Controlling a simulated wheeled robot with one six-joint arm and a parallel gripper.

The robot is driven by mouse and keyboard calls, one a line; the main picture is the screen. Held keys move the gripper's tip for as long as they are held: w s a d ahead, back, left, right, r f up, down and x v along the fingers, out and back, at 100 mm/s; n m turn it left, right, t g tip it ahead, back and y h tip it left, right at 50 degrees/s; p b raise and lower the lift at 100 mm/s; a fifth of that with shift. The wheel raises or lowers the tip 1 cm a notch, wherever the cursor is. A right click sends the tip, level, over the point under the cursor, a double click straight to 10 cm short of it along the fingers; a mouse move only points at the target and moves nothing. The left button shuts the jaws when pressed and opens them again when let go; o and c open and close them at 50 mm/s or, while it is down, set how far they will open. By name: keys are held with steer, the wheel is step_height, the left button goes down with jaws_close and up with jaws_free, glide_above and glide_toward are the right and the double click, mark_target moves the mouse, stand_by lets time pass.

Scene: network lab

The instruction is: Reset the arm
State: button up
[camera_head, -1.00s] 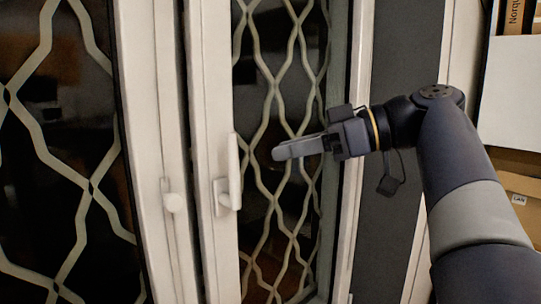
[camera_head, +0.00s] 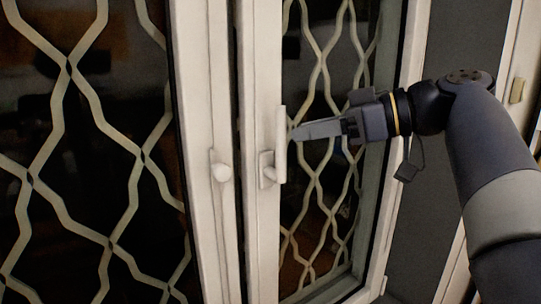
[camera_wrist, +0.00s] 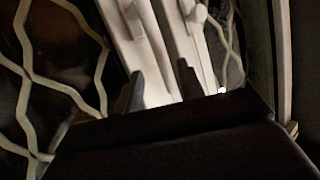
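My gripper (camera_head: 297,132) reaches in from the right in the head view, its fingers pointing left. The fingertips come close to the upright white handle (camera_head: 281,145) of the lattice door; I cannot tell whether they touch it. In the wrist view, the two dark fingers of my gripper (camera_wrist: 160,85) stand apart with nothing held between them. White door frames show beyond them. The gripper is open.
A large lattice panel (camera_head: 90,150) fills the left, and a narrower lattice door (camera_head: 325,215) lies behind my gripper. A grey wall strip (camera_head: 462,40) is at the right.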

mark_target(284, 145)
steer(key=x, duration=0.5)
steer(key=shift+a+p, duration=0.3)
steer(key=shift+p, duration=0.05)
steer(key=shift+w+d+f+m, duration=0.1)
steer(key=shift+w+d+m, duration=0.05)
steer(key=shift+d+m, duration=0.2)
steer(key=shift+a, duration=0.1)
